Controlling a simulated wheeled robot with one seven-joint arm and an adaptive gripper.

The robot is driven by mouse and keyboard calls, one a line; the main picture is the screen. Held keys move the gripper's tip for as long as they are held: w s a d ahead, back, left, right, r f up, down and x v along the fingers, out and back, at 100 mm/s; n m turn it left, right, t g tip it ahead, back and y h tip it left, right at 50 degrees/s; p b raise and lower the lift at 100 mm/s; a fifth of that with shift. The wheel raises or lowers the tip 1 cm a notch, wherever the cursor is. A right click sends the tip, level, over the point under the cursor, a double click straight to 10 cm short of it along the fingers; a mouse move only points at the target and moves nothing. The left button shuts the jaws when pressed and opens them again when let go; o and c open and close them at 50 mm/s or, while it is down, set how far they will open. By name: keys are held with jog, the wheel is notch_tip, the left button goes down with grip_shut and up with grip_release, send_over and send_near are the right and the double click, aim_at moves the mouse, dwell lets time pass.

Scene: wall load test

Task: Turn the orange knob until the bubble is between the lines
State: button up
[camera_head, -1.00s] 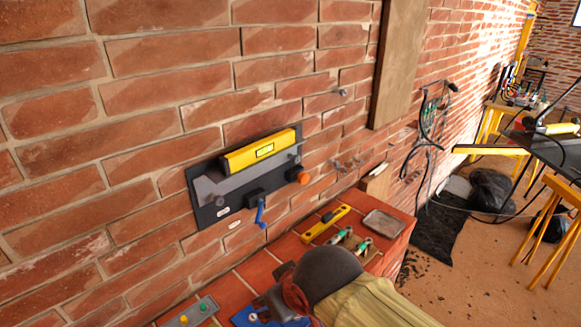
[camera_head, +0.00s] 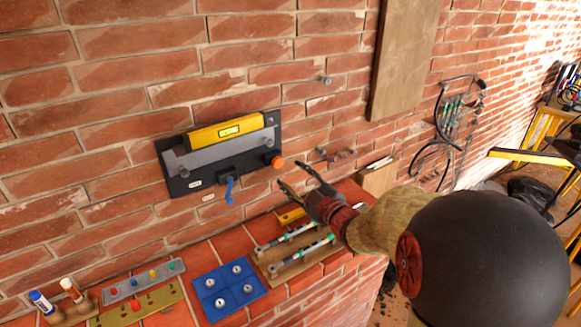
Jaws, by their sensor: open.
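The orange knob (camera_head: 277,162) sits at the right end of a dark panel (camera_head: 262,131) on the brick wall. A yellow spirit level (camera_head: 205,137) rests along the top of a grey bar on the panel. Its green vial (camera_head: 229,130) shows, but the bubble is too small to place against the lines. A blue lever (camera_head: 229,190) hangs from a black block below the bar. My gripper (camera_head: 293,176) is open and empty, just right of and below the knob, with its fingers apart and pointing up toward the wall. It does not appear to touch the knob.
The brick ledge below holds a blue plate (camera_head: 228,290), a wooden tray with tools (camera_head: 268,267), a grey plate with coloured knobs (camera_head: 145,284) and markers (camera_head: 42,303). Bolts (camera_head: 335,154) stick out right of the panel. A wooden board (camera_head: 408,60) stands on the wall.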

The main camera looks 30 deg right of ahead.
aim_at(279, 164)
jog(key=shift+y, duration=0.3)
jog(key=shift+w+a+b, duration=0.1)
jog(key=shift+w+b, duration=0.8)
jog(key=shift+w, duration=2.85)
jog(key=shift+c, duration=0.7)
jog(key=c, duration=1)
